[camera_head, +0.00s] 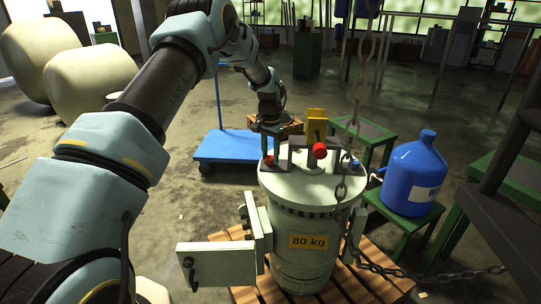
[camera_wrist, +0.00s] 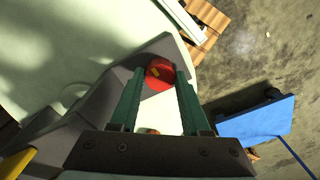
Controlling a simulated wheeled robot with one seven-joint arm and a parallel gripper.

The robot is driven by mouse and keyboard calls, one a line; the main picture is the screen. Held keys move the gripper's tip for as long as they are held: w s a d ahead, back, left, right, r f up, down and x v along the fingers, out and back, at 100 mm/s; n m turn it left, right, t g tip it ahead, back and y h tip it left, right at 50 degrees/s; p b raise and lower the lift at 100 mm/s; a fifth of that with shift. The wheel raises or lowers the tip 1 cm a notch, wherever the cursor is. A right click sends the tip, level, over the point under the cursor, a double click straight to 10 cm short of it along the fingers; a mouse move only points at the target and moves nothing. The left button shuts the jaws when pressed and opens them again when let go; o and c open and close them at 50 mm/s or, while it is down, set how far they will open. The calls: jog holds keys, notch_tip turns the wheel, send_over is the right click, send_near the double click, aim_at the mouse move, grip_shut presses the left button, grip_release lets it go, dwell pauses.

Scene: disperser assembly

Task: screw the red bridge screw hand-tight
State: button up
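The red bridge screw (camera_wrist: 160,73) has a round head with a small yellow mark. In the wrist view it lies between the far ends of my gripper's two green fingers (camera_wrist: 161,80), with little or no gap at either side. Whether the fingers press on it or only stand around it, I cannot tell. In the head view my gripper (camera_head: 270,140) points down over the left side of the drum lid, and a small red part (camera_head: 268,160) shows beneath it. The grey bridge (camera_wrist: 75,125) lies beside the fingers. The screw's shaft is hidden.
A larger red knob (camera_head: 320,150) and a yellow plate (camera_head: 316,126) stand on the lid (camera_head: 300,188). A chain (camera_head: 360,90) hangs close to the lid's right side. A blue canister (camera_head: 412,175) stands at right, a blue cart (camera_head: 228,147) behind.

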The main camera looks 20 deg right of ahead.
aim_at(270, 158)
jog(key=o, duration=0.4)
jog(key=shift+r, duration=0.1)
notch_tip(270, 158, up, 11)
jog(key=b, duration=0.1)
jog(key=shift+b, duration=0.3)
jog(key=shift+f, duration=0.2)
